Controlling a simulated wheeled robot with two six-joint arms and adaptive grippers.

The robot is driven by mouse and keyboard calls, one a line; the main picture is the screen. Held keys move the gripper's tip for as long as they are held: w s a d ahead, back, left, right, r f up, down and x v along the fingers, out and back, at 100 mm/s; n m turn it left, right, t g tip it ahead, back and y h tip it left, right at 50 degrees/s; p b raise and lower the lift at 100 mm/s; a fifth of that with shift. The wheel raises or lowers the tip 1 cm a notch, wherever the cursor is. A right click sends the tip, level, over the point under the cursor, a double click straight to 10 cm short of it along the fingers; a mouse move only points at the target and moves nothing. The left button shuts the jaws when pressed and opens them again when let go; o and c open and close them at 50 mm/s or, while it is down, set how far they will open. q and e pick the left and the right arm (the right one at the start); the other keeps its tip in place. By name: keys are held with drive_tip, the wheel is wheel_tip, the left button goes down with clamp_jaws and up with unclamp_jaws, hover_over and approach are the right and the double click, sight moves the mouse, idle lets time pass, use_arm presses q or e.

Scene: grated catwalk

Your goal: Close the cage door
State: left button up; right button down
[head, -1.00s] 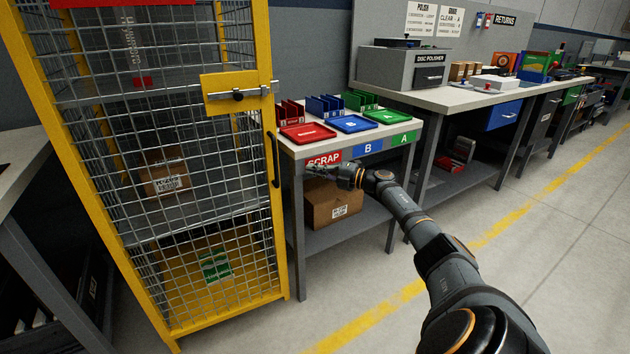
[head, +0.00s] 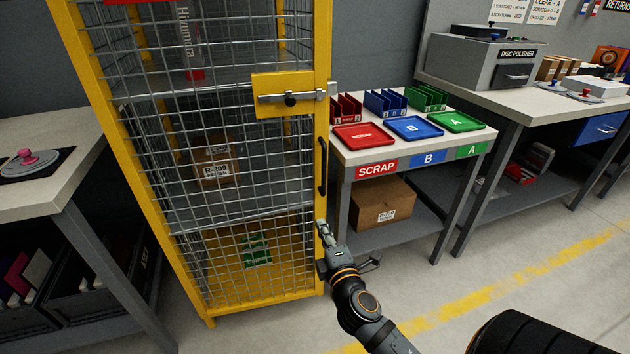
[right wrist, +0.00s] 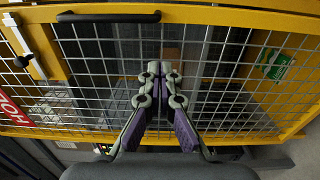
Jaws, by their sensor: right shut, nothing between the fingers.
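The cage door (head: 215,150) is wire mesh in a yellow frame at the left of the head view. It looks flush or nearly flush with the cage front; a small gap cannot be ruled out. Its yellow latch plate (head: 268,82) carries a bolt at the upper right, and a black handle (head: 322,166) is on the right edge. My right gripper (head: 322,232) is shut and empty, in front of the lower right door edge, below the handle. In the right wrist view, its fingertips (right wrist: 161,72) point at the mesh, and the handle (right wrist: 106,17) shows above. Contact cannot be told.
Boxes sit on shelves inside the cage. A bench (head: 400,160) with red, blue and green trays stands close at the cage's right, a carton (head: 382,203) beneath. Another table (head: 70,150) stands at the left. The floor in front is open.

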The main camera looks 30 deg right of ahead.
sight(310, 188)
drive_tip(key=shift+m+h, duration=0.3)
drive_tip(key=x, duration=1.2)
drive_tip(key=shift+w+d+r, duration=0.15)
drive_tip(key=shift+w+d, duration=0.1)
drive_tip(key=shift+d, duration=0.2)
drive_tip(key=shift+w+d, duration=0.1)
drive_tip(key=shift+w, duration=0.2)
use_arm(q)
drive_tip(key=shift+w, duration=0.2)
